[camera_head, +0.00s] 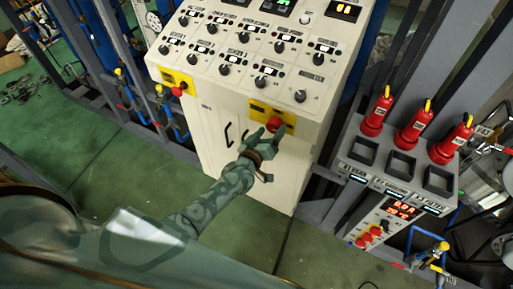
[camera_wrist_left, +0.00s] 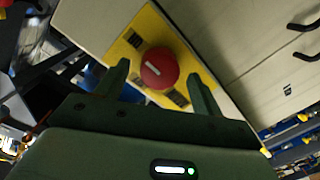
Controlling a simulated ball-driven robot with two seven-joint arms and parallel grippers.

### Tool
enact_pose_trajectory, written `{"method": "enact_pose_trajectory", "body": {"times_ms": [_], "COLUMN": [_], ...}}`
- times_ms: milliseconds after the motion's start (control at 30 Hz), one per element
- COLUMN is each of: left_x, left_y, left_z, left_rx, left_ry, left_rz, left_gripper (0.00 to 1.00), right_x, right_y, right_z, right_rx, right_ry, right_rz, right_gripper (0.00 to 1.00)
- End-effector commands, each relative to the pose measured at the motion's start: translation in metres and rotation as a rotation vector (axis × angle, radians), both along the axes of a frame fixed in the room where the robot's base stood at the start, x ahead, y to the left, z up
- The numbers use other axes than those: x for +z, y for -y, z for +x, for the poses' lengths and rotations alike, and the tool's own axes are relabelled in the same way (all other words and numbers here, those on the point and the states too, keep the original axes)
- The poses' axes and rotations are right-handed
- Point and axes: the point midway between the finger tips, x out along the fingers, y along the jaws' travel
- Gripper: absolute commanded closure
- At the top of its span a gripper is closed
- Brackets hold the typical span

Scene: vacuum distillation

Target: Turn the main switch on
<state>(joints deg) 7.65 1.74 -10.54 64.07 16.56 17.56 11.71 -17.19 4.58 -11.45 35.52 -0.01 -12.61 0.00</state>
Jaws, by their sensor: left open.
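A red round knob (camera_head: 275,124) sits on a yellow plate (camera_head: 258,109) at the right of the cream control cabinet's front edge. In the left wrist view the red knob (camera_wrist_left: 159,68) has a white line on its face, and its yellow plate (camera_wrist_left: 133,39) lies tilted. My left gripper (camera_head: 269,134) is open, right at this knob. In the left wrist view its fingers (camera_wrist_left: 157,74) stand on either side of the knob, with a gap visible on both sides. A second red knob (camera_head: 178,91) on a yellow plate is at the cabinet's left. My right gripper is not in view.
The control cabinet (camera_head: 209,120) has many black dials on its sloping top and black handles (camera_head: 228,134) on its front. A grey stand with several red bottle-like objects (camera_head: 415,125) is at the right. Blue pipes run at the left. Green floor (camera_head: 60,150) is open at left.

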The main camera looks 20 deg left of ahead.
Motion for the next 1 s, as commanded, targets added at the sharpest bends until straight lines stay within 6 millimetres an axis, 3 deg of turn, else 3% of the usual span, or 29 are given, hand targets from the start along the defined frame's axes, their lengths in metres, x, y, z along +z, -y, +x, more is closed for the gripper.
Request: {"method": "enact_pose_trajectory", "body": {"times_ms": [300, 500, 700, 1000], "left_x": [0.006, 0.009, 0.011, 0.011], "left_y": [-0.007, -0.010, -0.012, -0.011], "left_z": [-0.086, -0.126, -0.142, -0.143], "left_rx": [0.001, 0.000, 0.000, 0.000], "left_ry": [-0.004, -0.003, -0.002, -0.001], "left_rz": [0.001, 0.002, 0.002, 0.001], "left_gripper": [0.33, 0.33, 0.33, 0.33], "right_x": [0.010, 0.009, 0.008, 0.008], "right_y": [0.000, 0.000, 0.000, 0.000], "right_z": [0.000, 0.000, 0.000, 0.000], "right_rx": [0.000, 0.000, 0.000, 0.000], "right_ry": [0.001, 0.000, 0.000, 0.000], "right_rz": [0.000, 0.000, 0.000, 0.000], "right_gripper": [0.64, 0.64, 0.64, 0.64]}}
